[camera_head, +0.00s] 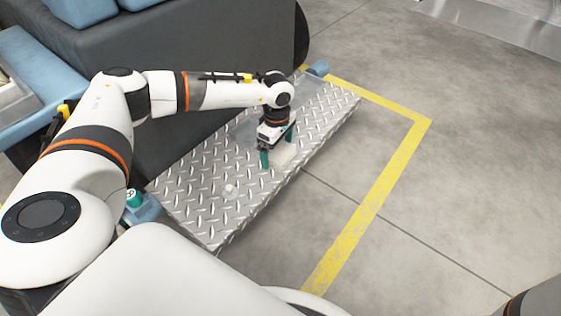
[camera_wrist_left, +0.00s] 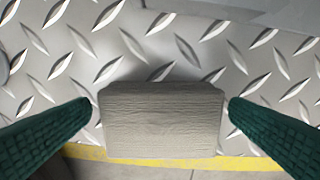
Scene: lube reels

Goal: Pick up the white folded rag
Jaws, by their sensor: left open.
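The white folded rag (camera_head: 284,154) lies on a diamond-plate metal step (camera_head: 196,188) near its front edge. In the left wrist view the rag (camera_wrist_left: 162,120) is a pale, wrinkled rectangular block. My left gripper (camera_head: 277,150) is open and points down over the rag. In the left wrist view its green fingers (camera_wrist_left: 162,106) stand on either side of the rag, close to its left and right edges. The head view hides part of the rag behind the gripper. My right gripper is in neither view.
A small clear round object (camera_head: 230,191) sits on the plate to the left of the rag. A green-capped item (camera_head: 134,198) stands by the plate's left end. A dark grey machine body (camera_head: 190,60) rises behind the plate. Yellow floor lines (camera_head: 375,185) border open concrete on the right.

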